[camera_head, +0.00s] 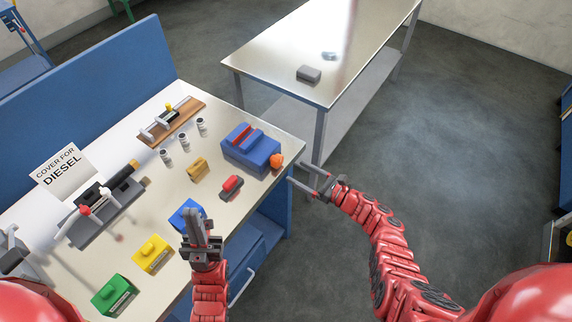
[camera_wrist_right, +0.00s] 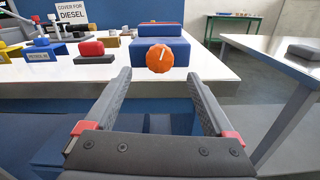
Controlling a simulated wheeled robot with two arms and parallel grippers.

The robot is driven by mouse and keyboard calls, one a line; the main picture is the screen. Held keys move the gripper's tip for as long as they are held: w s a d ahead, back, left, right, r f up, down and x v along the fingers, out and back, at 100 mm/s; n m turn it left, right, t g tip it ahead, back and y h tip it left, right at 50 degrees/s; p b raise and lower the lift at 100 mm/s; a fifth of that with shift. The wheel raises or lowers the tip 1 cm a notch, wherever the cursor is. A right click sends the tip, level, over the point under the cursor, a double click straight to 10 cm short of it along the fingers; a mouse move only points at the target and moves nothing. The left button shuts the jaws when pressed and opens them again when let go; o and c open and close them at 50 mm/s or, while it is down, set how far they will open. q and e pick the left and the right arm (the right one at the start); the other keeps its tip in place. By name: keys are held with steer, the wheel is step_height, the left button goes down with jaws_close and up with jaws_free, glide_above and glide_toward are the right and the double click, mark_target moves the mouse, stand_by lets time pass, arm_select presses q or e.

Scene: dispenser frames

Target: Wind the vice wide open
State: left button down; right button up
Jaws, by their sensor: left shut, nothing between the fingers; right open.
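The vice (camera_head: 248,151) is a blue block with red jaw strips on top, near the right end of the bench. Its orange knob (camera_head: 277,161) is on the side facing my right gripper; it also shows in the right wrist view (camera_wrist_right: 160,58), with a pale pointer line. My right gripper (camera_head: 294,173) is open and empty, just off the bench edge. In the right wrist view its fingers point at the knob, which lies beyond the fingertips and between them in line, apart from both. My left gripper (camera_head: 196,212) is shut and empty, in front of a blue block.
On the bench are a red-and-black block (camera_head: 231,187), a tan block (camera_head: 197,168), yellow (camera_head: 153,254) and green (camera_head: 115,296) blocks, small white bottles and a DIESEL sign (camera_head: 62,172). A second table (camera_head: 290,60) stands behind right. The floor right of the bench is clear.

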mark_target(280, 163)
steer(key=b+x, duration=0.1)
steer(key=x, duration=0.5)
steer(key=shift+f, duration=0.1)
steer(key=c, duration=1.4)
steer(key=shift+n+b, duration=0.3)
steer(key=shift+b, duration=0.05)
